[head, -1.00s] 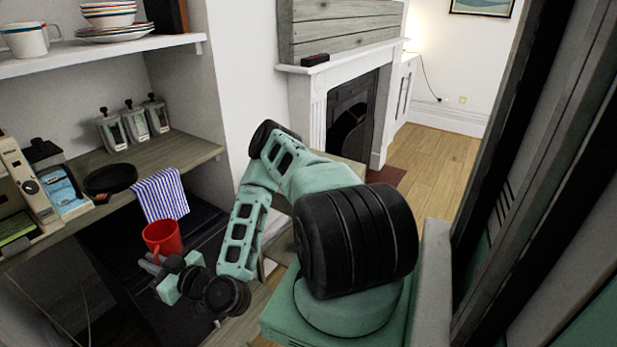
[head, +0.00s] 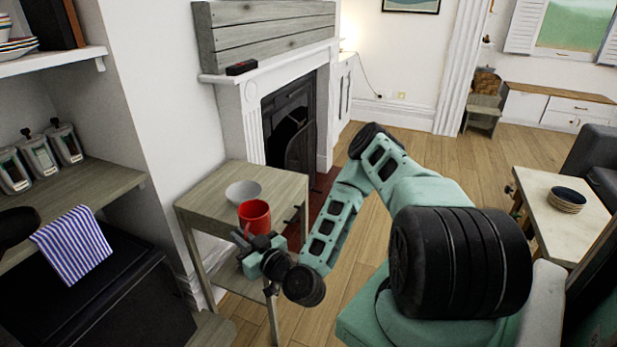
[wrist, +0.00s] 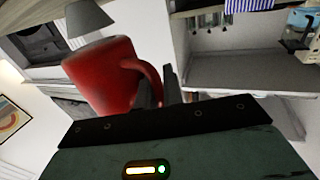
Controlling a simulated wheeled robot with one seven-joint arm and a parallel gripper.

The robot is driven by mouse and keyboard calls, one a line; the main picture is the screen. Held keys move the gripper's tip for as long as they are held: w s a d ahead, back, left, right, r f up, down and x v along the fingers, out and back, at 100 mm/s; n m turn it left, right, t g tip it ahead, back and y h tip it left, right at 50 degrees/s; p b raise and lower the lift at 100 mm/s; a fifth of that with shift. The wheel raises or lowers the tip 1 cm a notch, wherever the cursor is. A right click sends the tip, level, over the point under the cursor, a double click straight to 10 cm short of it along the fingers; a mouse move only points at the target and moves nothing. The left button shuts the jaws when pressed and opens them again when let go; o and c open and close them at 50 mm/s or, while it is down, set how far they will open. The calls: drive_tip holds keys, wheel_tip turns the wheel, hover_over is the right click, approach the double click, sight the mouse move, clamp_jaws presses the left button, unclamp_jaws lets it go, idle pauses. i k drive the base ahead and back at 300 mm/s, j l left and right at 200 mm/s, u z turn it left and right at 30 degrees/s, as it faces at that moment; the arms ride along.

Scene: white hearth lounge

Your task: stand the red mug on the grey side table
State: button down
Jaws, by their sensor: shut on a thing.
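The red mug (head: 254,216) is held roughly upright by my gripper (head: 248,240), in front of the near edge of the grey side table (head: 205,195) in the head view. I cannot tell whether its base clears the tabletop. In the wrist view the mug (wrist: 100,75) is large and its handle reaches between the dark fingers (wrist: 170,88), which are shut on it. The side table has a grey wooden top and a lower shelf. A white bowl (head: 243,191) stands on the top, just behind the mug in the picture.
The tabletop left of the bowl is bare. A fireplace (head: 290,115) stands behind the table. At left are a counter with a striped towel (head: 72,245) and jars (head: 40,158). A pale table (head: 550,215) with stacked bowls (head: 567,199) is at right.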

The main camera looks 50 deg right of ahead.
sight(244, 172)
drive_tip(key=z, duration=1.9)
drive_tip(key=i+z, duration=0.5)
drive_tip(key=i, duration=0.8)
drive_tip(key=i+l+u, duration=0.15)
drive_tip(key=i, duration=1.5)
drive_tip(key=u, duration=0.4)
drive_tip(key=i+u, duration=0.15)
drive_tip(key=u, duration=0.65)
drive_tip(key=i+l+u, duration=0.1)
drive_tip(key=u, duration=0.3)
drive_tip(key=i+j+u, duration=0.15)
drive_tip(key=u, duration=1.2)
drive_tip(key=i, duration=0.3)
